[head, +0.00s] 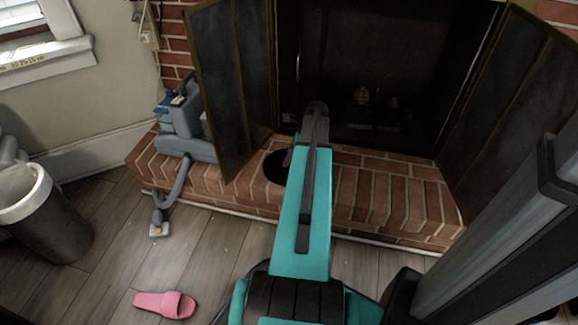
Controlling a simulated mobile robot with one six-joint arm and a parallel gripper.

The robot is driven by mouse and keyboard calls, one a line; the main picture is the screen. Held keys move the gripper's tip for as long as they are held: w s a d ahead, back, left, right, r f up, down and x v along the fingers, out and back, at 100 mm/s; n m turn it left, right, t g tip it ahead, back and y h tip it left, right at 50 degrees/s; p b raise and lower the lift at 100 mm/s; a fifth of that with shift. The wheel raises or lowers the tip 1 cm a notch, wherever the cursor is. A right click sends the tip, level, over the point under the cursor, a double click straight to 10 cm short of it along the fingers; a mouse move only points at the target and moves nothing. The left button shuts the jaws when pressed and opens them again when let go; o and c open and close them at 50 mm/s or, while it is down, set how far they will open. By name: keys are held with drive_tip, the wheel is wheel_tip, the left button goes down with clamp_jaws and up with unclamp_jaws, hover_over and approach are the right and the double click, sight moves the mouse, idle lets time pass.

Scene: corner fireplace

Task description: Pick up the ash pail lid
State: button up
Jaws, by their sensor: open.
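A flat-looking black round thing (273,167), which looks like the ash pail lid, lies on the brick hearth in the head view. Its right side is hidden behind my teal arm. My gripper (289,156) is mostly hidden behind the arm. Only a small grey part of it shows at the arm's left edge, over or beside the black disc. I cannot tell whether it touches the disc. I see nothing held.
The brick hearth (390,200) fronts a dark fireplace with two open screen doors (232,85). A grey vacuum-like machine (185,130) stands on the hearth's left end. A bin (55,225) and a pink slipper (165,304) are on the wooden floor.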

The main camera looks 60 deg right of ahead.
drive_tip(key=shift+w+f, duration=0.2)
drive_tip(key=shift+f, duration=0.3)
clamp_jaws()
